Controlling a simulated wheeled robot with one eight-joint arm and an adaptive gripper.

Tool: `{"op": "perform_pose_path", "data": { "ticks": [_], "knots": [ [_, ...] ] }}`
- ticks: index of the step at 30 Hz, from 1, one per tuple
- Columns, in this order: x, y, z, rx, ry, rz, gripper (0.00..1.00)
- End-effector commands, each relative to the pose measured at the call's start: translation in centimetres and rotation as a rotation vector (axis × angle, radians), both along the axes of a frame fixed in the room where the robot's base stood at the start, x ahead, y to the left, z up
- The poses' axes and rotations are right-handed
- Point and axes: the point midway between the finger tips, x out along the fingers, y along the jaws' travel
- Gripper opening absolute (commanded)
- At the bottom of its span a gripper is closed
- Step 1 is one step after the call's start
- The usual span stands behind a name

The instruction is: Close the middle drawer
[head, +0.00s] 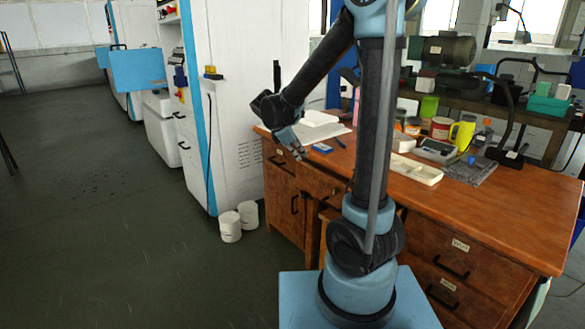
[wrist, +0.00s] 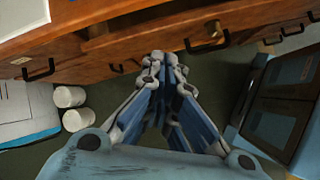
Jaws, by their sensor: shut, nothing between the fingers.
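The wooden desk (head: 490,205) has a middle drawer (head: 322,183) under its top, between the two side pedestals. In the wrist view the middle drawer (wrist: 150,42) runs across the top with a dark handle on its right part. Its front appears to stand out a little from the desk, with a narrow gap behind it at the left; how far is hard to tell. My gripper (head: 298,153) is at the desk's front left, pointing down. In the wrist view my gripper (wrist: 166,62) is shut and empty, its fingertips close to the drawer front; contact cannot be told.
The left pedestal has a top drawer (head: 278,160) and a cupboard door (head: 284,203). Labelled drawers (head: 450,262) are at the right. Two white tubs (head: 231,226) stand on the floor by the white machine (head: 235,100). Floor at the left is free.

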Motion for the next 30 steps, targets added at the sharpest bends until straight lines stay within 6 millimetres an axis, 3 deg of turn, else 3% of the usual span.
{"op": "perform_pose_path", "data": {
  "ticks": [3,9,15,22,30],
  "knots": [
    [2.4,3.0,-1.0,-0.079,0.032,0.118,0.0],
    [5.2,7.4,-2.8,-0.206,0.083,0.285,0.0],
    [6.5,10.0,-4.1,-0.283,0.115,0.379,0.0],
    [7.1,10.2,-5.0,-0.304,0.124,0.403,0.0],
    [8.8,7.8,-7.9,-0.304,0.123,0.4,0.0]
  ]
}}
